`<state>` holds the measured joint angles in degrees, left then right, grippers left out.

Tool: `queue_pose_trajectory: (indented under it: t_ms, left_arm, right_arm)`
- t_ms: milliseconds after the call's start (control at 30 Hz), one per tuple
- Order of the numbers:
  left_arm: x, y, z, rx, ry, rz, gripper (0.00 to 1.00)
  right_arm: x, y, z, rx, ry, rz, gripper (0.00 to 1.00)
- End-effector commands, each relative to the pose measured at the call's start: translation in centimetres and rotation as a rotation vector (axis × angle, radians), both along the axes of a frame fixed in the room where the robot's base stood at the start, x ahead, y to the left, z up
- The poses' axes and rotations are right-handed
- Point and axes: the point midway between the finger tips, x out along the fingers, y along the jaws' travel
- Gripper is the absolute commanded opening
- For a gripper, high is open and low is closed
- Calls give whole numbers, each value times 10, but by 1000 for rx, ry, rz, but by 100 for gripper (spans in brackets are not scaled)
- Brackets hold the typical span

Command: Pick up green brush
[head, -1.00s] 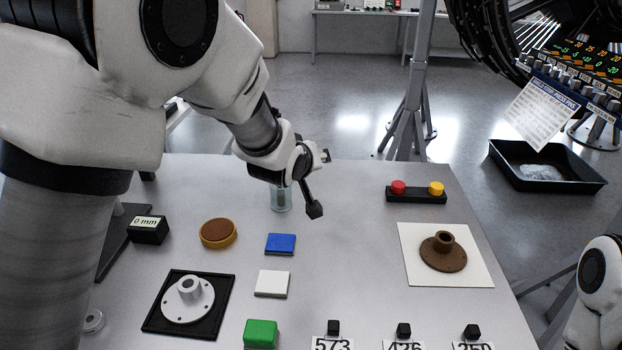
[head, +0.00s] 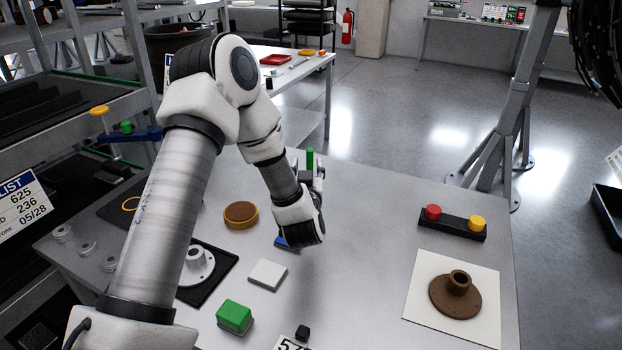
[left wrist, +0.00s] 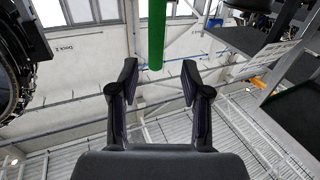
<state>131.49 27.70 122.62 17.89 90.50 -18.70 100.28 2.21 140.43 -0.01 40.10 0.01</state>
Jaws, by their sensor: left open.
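The green brush shows as an upright green handle (head: 310,158) just past my left wrist at the far edge of the table in the head view. In the left wrist view its green shaft (left wrist: 156,35) stands ahead of the open fingers, roughly centred between them and beyond their tips. My left gripper (left wrist: 159,78) is open with nothing between its fingers. In the head view it is mostly hidden by my wrist. The lower part of the brush is hidden too. My right gripper is not in view.
A button box (head: 453,224) and a brown flange (head: 456,295) are at the right. The middle of the table is clear. Shelving stands at the left.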

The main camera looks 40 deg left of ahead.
Motion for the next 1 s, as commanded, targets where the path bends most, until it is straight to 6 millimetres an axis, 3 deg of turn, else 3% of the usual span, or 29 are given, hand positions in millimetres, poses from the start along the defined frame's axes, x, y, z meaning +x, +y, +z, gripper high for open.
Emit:
queue_pose_trajectory:
  t_ms: [300,533,567,667,700,1000]
  left_arm:
    - [36,36,3,1,0,-2,48]
    - [39,38,1,1,1,-3,48]
    - [39,38,1,1,1,-3,40]
    - [39,38,1,0,0,-3,5]
    - [39,38,1,0,0,-3,0]
    - [39,38,1,0,0,-3,0]
  right_arm:
    - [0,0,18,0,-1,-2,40]
    - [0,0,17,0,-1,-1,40]
    - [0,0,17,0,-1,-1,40]
    - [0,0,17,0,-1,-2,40]
    - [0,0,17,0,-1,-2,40]
    - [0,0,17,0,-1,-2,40]
